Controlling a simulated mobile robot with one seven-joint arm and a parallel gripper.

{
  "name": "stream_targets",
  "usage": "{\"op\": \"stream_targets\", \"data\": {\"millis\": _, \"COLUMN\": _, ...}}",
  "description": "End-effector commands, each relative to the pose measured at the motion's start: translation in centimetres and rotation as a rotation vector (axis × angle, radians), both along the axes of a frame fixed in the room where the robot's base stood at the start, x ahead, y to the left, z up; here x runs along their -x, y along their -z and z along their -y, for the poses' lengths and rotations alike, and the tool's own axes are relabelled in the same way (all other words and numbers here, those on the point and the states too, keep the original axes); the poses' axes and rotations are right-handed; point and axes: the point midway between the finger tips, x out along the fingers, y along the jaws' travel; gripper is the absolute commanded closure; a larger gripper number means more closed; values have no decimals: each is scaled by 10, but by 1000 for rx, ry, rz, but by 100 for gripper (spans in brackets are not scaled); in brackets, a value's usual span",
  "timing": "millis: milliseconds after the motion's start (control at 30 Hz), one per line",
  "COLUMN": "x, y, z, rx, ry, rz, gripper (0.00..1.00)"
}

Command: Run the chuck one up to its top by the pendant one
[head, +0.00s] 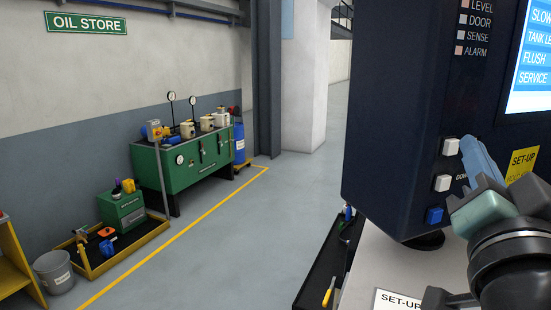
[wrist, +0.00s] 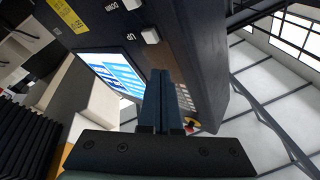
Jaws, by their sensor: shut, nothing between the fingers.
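The dark blue control pendant (head: 395,110) fills the right of the head view, and it also shows in the wrist view (wrist: 195,60). On its face, the upper white button (head: 450,146) sits above a second white button (head: 442,183) labelled DOWN and a blue button (head: 434,215). In the wrist view the white button (wrist: 150,36) beside the UP label lies just beyond my fingertips. My gripper (head: 467,143) is shut and empty, with its tips close to the upper white button; I cannot tell whether they touch it. The chuck is not recognisable in either view.
A lit screen (head: 532,65) and a yellow SET-UP label (head: 521,163) are on the pendant side. A black tray (head: 325,265) stands below. A green oil bench (head: 190,160) is far off left, with open grey floor between.

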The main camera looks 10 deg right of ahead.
Motion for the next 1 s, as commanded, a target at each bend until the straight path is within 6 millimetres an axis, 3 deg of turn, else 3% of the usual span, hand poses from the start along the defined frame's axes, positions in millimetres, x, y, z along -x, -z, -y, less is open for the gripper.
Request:
{"op": "stream_targets", "data": {"millis": 33, "x": -6, "y": -7, "z": -36, "rx": 79, "ry": -42, "rz": 35, "gripper": 100}}
{"op": "stream_targets", "data": {"millis": 200, "x": 3, "y": -45, "z": -145, "rx": 346, "ry": -126, "rz": 194, "gripper": 100}}
{"op": "stream_targets", "data": {"millis": 300, "x": 21, "y": -63, "z": -196, "rx": 458, "ry": -150, "rz": 293, "gripper": 100}}
{"op": "stream_targets", "data": {"millis": 400, "x": 39, "y": -74, "z": -229, "rx": 528, "ry": -159, "rz": 368, "gripper": 100}}
{"op": "stream_targets", "data": {"millis": 567, "x": 53, "y": -82, "z": -248, "rx": 572, "ry": -158, "rz": 421, "gripper": 100}}
{"op": "stream_targets", "data": {"millis": 1000, "x": 53, "y": -83, "z": -248, "rx": 573, "ry": -158, "rz": 421, "gripper": 100}}
